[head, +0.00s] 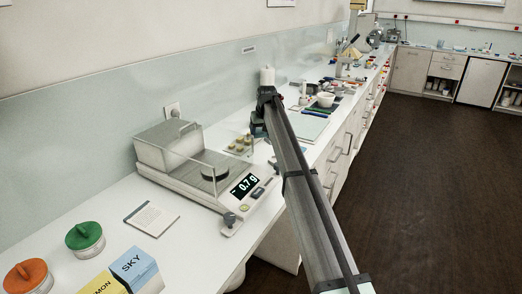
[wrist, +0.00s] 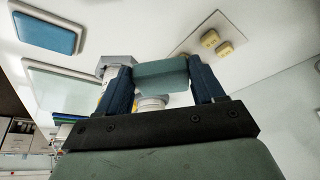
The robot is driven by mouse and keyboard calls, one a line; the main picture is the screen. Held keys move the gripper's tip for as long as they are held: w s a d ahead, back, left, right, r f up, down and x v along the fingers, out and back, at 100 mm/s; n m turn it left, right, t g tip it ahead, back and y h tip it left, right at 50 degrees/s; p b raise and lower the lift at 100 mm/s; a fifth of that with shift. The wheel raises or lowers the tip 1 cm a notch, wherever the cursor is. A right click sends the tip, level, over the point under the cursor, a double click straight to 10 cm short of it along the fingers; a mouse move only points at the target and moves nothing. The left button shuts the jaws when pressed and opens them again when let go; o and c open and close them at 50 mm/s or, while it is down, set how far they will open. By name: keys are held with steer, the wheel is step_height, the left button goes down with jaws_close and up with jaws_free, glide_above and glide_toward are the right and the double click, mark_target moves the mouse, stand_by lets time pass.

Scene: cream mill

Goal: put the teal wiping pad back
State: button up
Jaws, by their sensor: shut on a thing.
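In the wrist view my gripper (wrist: 162,80) has its two blue fingers shut on the teal wiping pad (wrist: 160,74), a small block held crosswise between them. A white round thing (wrist: 152,104) shows just beyond the pad; I cannot tell whether they touch. A shallow white-rimmed rectangle with a blue inside (wrist: 47,32) lies on the white counter at the upper left, apart from the gripper. In the head view my gripper (head: 260,120) is over the counter, right of the balance; the pad cannot be made out there.
The balance (head: 205,170) with clear walls reads -0.7 g. A plate with several yellowish pieces (head: 238,147) is close to my gripper; two pieces (wrist: 217,43) show in the wrist view. A white bottle (head: 267,76) stands behind. A pale board (head: 308,127) lies to the right. Jars and boxes stand in front.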

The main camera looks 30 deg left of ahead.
mark_target(261, 153)
steer(key=shift+f, duration=4)
steer(key=shift+f, duration=0.15)
steer(key=o, duration=0.9)
steer(key=shift+o, duration=0.2)
steer(key=v, duration=1.2)
steer(key=shift+r, duration=0.2)
